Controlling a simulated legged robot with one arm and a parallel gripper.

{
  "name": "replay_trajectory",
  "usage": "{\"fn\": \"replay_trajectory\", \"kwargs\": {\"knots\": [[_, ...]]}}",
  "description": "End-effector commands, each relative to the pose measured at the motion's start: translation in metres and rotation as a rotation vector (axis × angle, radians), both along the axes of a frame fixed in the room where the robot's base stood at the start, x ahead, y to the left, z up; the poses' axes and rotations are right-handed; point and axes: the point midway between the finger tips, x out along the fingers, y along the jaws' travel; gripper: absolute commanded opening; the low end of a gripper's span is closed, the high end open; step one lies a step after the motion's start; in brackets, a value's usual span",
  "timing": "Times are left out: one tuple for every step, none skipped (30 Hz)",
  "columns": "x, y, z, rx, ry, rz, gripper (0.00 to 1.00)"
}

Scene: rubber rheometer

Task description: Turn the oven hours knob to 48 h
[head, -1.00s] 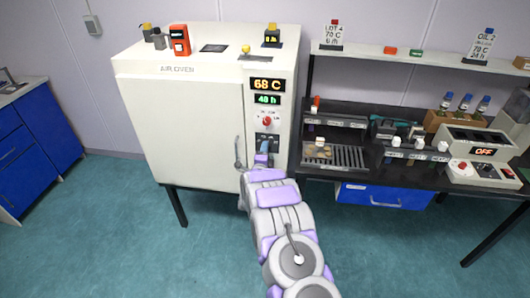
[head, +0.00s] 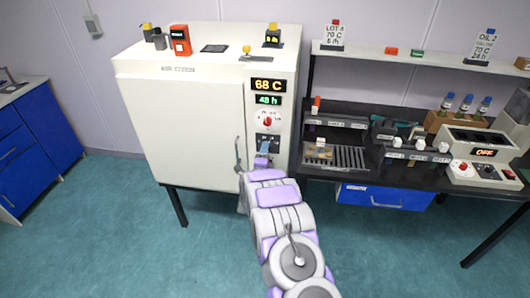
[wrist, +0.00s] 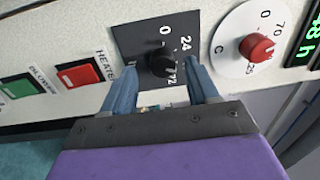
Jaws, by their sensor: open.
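The hours knob (wrist: 160,62) is a black round knob on a dark square dial marked 0, 24 and 72 in the wrist view. The dial (head: 268,139) also shows in the head view, low on the oven's control panel. My gripper (wrist: 163,88) is open, its two blue fingers apart to either side of the knob's lower part, with nothing held. Contact with the knob cannot be told. The green display (head: 268,100) reads 48 h. The white air oven (head: 180,120) has its door closed.
A red temperature knob (wrist: 256,47) sits beside the hours dial, below the 68 C display (head: 268,85). A red heater button (wrist: 78,75) and a green button (wrist: 17,88) are on the panel's other side. The door handle (head: 238,155) is just left of my gripper.

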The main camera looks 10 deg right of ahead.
Motion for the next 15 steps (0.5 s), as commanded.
{"fn": "replay_trajectory", "kwargs": {"knots": [[-0.006, 0.003, 0.002, 0.0, 0.0, 0.001, 0.59], [-0.01, 0.004, 0.001, -0.001, 0.0, 0.001, 0.59], [-0.016, 0.007, 0.0, -0.001, 0.004, 0.003, 0.59], [-0.021, 0.009, -0.001, -0.001, 0.007, 0.004, 0.59], [-0.026, 0.011, -0.001, -0.001, 0.007, 0.004, 0.59], [-0.032, 0.013, -0.001, -0.002, 0.004, 0.003, 0.59], [-0.037, 0.014, -0.001, -0.001, 0.003, 0.003, 0.59], [-0.043, 0.016, -0.002, -0.002, 0.005, 0.004, 0.59], [-0.05, 0.019, -0.003, -0.002, 0.008, 0.004, 0.59], [-0.055, 0.021, -0.003, -0.002, 0.007, 0.004, 0.59], [-0.06, 0.022, -0.002, -0.002, 0.004, 0.003, 0.59], [-0.067, 0.024, -0.002, -0.001, 0.003, 0.002, 0.59], [-0.072, 0.026, -0.003, 0.0, 0.005, 0.003, 0.59], [-0.079, 0.029, -0.004, 0.0, 0.007, 0.004, 0.59], [-0.086, 0.031, -0.004, 0.0, 0.005, 0.003, 0.59]]}}
